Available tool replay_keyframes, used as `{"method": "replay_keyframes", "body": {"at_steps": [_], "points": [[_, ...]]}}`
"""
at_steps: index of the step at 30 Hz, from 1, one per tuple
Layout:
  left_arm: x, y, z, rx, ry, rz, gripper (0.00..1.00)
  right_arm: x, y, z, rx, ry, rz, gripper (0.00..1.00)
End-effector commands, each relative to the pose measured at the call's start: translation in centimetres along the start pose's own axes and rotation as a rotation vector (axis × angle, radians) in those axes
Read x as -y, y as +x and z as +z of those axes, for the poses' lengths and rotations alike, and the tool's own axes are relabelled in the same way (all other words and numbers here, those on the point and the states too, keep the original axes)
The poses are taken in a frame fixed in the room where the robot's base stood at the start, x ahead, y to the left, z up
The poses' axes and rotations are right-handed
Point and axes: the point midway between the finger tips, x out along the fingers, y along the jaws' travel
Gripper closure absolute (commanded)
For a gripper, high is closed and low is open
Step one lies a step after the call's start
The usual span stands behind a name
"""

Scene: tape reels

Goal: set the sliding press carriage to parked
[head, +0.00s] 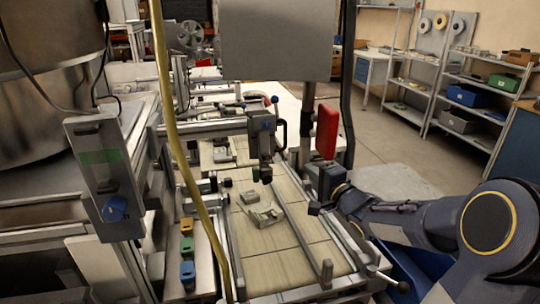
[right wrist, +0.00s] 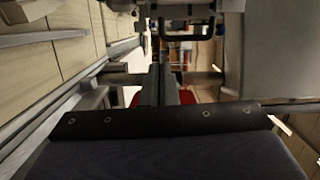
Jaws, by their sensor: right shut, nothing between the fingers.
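The sliding press carriage (head: 262,125) is a grey block on a horizontal metal rail (head: 205,130) that crosses above the conveyor. A black U-shaped handle (head: 283,135) sits on its right side, and a dark press head hangs below it. The handle (right wrist: 187,38) also shows at the top of the right wrist view, beyond my fingers. My right gripper (head: 323,178) is to the right of and below the handle, apart from it. Its fingers (right wrist: 166,85) are together and empty. My left gripper is not in view.
A red upright panel (head: 327,131) stands close above my right gripper. The tiled conveyor (head: 285,235) with grey parts (head: 264,214) on it lies below the rail. A yellow hose (head: 185,170) hangs at the left. Shelves (head: 480,95) stand far right.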

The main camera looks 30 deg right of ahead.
Motion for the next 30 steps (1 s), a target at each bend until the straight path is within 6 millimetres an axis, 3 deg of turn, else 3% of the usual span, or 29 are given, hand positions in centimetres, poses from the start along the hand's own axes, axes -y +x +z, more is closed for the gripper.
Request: {"method": "replay_keyframes", "body": {"at_steps": [8,19,24,30], "points": [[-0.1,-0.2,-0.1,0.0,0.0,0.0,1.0,0.1,2.7,0.1,0.028,0.048,-0.029,1.0],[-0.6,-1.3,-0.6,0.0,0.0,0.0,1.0,0.4,10.5,0.3,0.026,0.047,-0.028,1.0],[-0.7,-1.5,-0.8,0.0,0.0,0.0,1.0,0.6,10.9,3.0,0.029,0.047,-0.028,1.0],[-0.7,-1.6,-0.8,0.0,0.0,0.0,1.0,0.5,11.1,4.1,0.024,0.044,-0.028,1.0]]}}
